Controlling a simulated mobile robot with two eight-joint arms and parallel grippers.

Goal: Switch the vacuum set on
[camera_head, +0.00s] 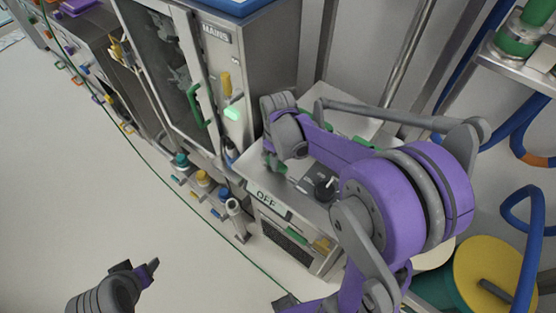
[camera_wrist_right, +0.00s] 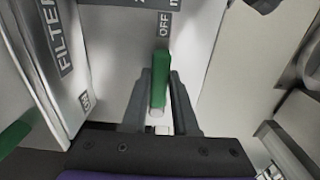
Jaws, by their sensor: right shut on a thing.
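My right gripper (camera_wrist_right: 160,105) is closed around a green lever (camera_wrist_right: 159,75) in the right wrist view. The lever lies between the two grey fingers, its upper end by an OFF label (camera_wrist_right: 164,24) on a pale metal panel. In the head view the right gripper (camera_head: 275,160) reaches down to the top of a metal unit (camera_head: 300,225) with an OFF sign (camera_head: 268,197) on its front edge. My purple arm covers much of this unit. My left gripper (camera_head: 146,271) is low at the left, over the floor and away from the units; its finger gap is unclear.
A cabinet marked MAINS (camera_head: 216,34) with a green handle (camera_head: 194,104) stands to the left. A black knob (camera_head: 325,188) is on the unit's top. Blue hoses (camera_head: 522,130) and a yellow reel (camera_head: 495,265) are at the right. The floor (camera_head: 110,190) at left is clear.

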